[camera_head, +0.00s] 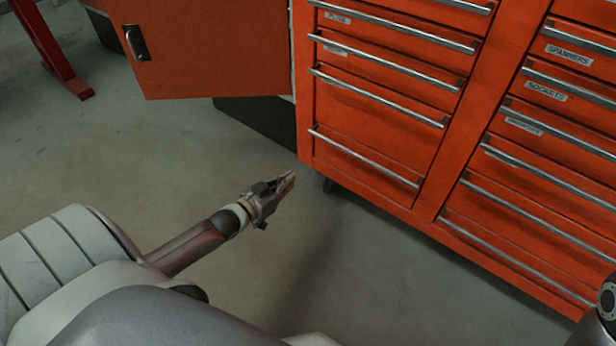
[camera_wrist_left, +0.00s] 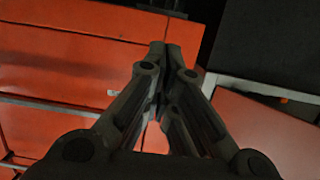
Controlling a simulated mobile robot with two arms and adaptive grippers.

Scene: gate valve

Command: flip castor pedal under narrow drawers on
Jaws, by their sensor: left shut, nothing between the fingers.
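The orange cabinet has a left bank of drawers (camera_head: 375,112) with long metal handles, and a right bank (camera_head: 545,150) cut by the frame edge. A small dark castor (camera_head: 329,185) shows under the left bank's near-left corner; its pedal is too small to make out. My left gripper (camera_head: 288,180) is shut and empty, low over the floor, a little left of the castor and apart from it in the head view. In the left wrist view its closed fingers (camera_wrist_left: 166,48) point toward orange drawer fronts (camera_wrist_left: 75,60). My right gripper is not in view.
An orange door (camera_head: 205,50) with a metal handle stands left of the drawers, above a dark base (camera_head: 262,120). A red stand leg (camera_head: 55,55) is at the far left. Grey floor (camera_head: 390,270) is clear in front of the cabinet.

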